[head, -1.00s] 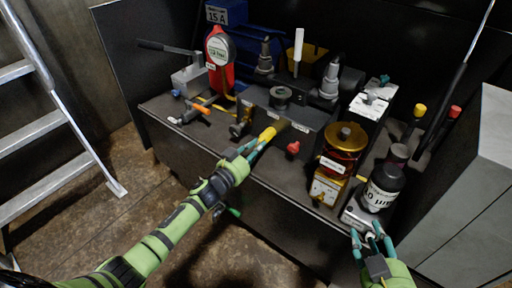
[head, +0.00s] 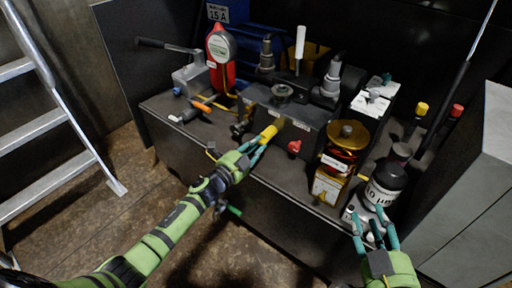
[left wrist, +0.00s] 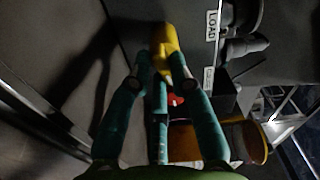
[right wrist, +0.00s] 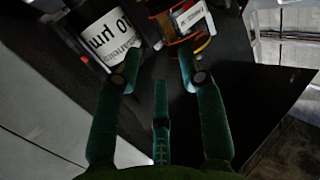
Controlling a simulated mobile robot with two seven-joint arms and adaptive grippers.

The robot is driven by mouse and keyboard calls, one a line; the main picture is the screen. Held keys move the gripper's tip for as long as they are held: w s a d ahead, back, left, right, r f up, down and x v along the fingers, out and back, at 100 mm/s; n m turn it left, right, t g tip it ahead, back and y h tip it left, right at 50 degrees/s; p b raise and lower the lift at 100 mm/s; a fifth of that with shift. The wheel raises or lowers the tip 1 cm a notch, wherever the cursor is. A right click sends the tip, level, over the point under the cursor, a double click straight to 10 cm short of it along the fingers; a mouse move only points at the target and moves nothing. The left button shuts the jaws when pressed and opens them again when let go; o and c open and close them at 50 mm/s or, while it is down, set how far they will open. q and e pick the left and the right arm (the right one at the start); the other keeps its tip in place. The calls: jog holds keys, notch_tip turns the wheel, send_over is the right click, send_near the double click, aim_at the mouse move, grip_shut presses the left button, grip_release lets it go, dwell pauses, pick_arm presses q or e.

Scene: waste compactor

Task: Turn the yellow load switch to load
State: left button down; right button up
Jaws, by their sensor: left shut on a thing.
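The yellow load switch (head: 269,132) sticks out from the front of the dark block (head: 300,133). My left gripper (head: 258,149) is at its outer end, with the fingers closed around it. In the left wrist view the yellow handle (left wrist: 166,45) shows between and beyond the teal fingertips, and a white LOAD label (left wrist: 212,25) is on the panel to its right. The fingers partly hide the handle, and I cannot tell its exact setting. My right gripper (head: 375,229) is open and empty, in front of the black-and-white canister (head: 386,184).
A red knob (head: 294,147) sits just right of the switch. A gold-topped coil unit (head: 347,135) and the canister stand further right. An orange-handled valve (head: 201,104) lies left. A ladder (head: 60,110) stands at far left.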

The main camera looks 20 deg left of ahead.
pick_arm(q)
jog(key=shift+a+m+b, duration=0.1)
jog(key=shift+m+b, duration=0.2)
jog(key=shift+m, duration=1.5)
pick_arm(e)
jog(key=shift+a+r+n+t+y, duration=0.1)
jog(key=shift+a+r+t+y, duration=0.2)
jog(key=shift+r, duration=0.35)
jog(key=shift+a+r+n+t+y, duration=0.1)
jog(key=shift+r+t, duration=0.25)
jog(key=shift+r, duration=0.3)
jog(key=shift+a+r+n+t+y, duration=0.1)
jog(key=shift+a+r+t+y, duration=0.2)
jog(key=shift+r, duration=0.35)
jog(key=shift+d, duration=0.15)
pick_arm(q)
jog(key=c, duration=1.1)
grip_release()
jog(key=v, duration=1.2)
jog(key=shift+r, duration=0.1)
